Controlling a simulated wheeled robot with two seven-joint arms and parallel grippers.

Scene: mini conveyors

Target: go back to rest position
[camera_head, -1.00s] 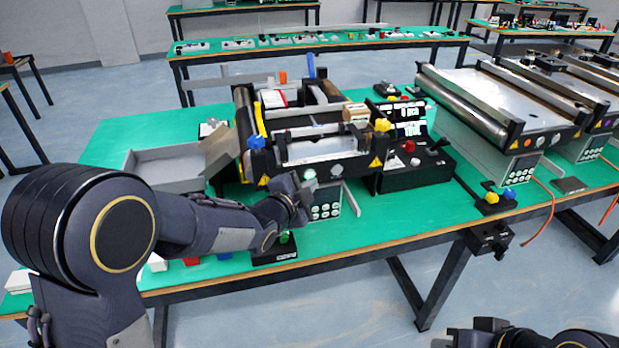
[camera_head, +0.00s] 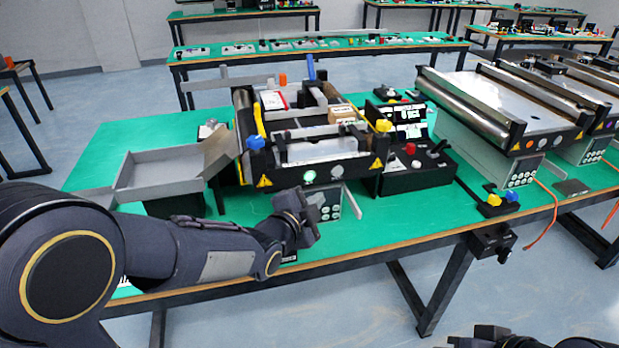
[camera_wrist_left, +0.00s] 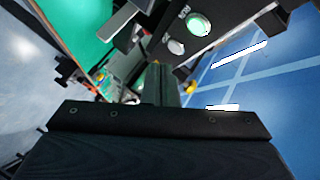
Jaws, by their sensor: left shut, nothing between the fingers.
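My left gripper (camera_head: 300,215) is in front of the mini conveyor (camera_head: 310,150) in the head view, above the near edge of the green table (camera_head: 380,215). It is shut and empty. In the left wrist view its fingers (camera_wrist_left: 160,85) show as a narrow dark shape, with the conveyor's front panel (camera_wrist_left: 200,35) and its lit green button beyond. My right arm (camera_head: 530,338) shows only as a dark part at the bottom right; its gripper fingers are not visible.
A grey tray (camera_head: 160,175) stands left of the conveyor. A black control box (camera_head: 415,168) with a red button stands to its right. A second conveyor (camera_head: 500,105) is farther right. The floor (camera_head: 350,315) in front of the table is clear.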

